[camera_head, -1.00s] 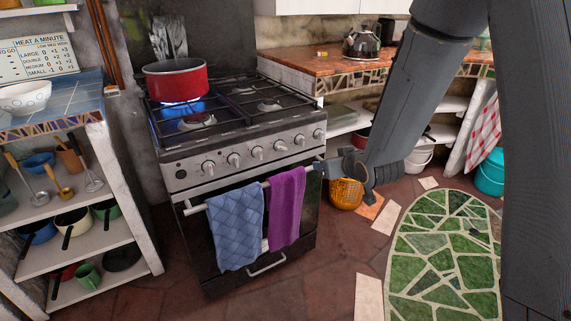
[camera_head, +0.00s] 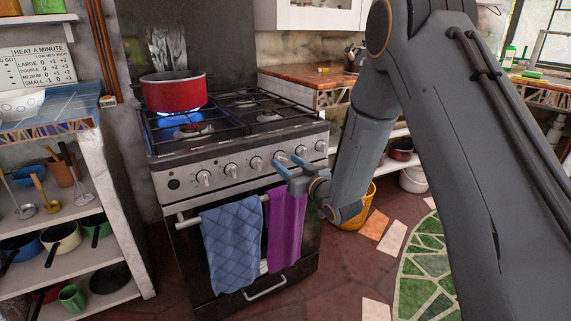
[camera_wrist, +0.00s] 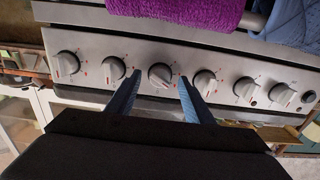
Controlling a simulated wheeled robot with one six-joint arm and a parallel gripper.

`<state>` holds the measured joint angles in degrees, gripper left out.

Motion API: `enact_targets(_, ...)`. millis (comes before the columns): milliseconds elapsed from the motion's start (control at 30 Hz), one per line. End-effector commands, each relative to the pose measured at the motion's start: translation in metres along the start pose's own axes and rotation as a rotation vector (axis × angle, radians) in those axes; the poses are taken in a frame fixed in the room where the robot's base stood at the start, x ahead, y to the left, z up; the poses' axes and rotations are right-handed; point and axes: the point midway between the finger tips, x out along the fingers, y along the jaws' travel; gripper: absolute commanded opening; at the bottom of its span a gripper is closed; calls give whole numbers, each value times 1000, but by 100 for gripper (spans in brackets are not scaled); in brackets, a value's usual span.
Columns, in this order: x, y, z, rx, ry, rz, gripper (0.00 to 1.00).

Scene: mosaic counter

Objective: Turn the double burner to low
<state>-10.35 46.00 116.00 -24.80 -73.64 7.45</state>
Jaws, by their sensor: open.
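The stove front carries a row of several knobs with small red marks. My gripper (camera_head: 289,164) is open in front of the row, right of its middle. In the wrist view, which sees the stove upside down, the two blue fingers of my gripper (camera_wrist: 157,95) point at a middle knob (camera_wrist: 160,75), one finger tip to each side. I cannot tell whether they touch it. Its pointer looks slightly tilted. A blue flame burns under the red pot (camera_head: 175,92) at the back left of the stove (camera_head: 240,150). No label shows which knob is the double burner's.
A blue towel (camera_head: 232,245) and a purple towel (camera_head: 286,225) hang on the oven rail below the knobs. A wall chart (camera_head: 38,65) lists large, double, medium and small. A shelf unit (camera_head: 105,180) stands left; an orange basket (camera_head: 358,210) is on the floor right.

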Motion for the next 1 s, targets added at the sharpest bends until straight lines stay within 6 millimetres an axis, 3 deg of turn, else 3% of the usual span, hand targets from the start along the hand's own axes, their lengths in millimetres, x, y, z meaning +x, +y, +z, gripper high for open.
enact_targets(200,14,0,0,0,-1,1,47)
enact_targets(433,14,0,0,0,-1,1,47)
enact_targets(700,14,0,0,0,-1,1,6)
enact_targets(1000,14,1,0,-38,-1,2,6)
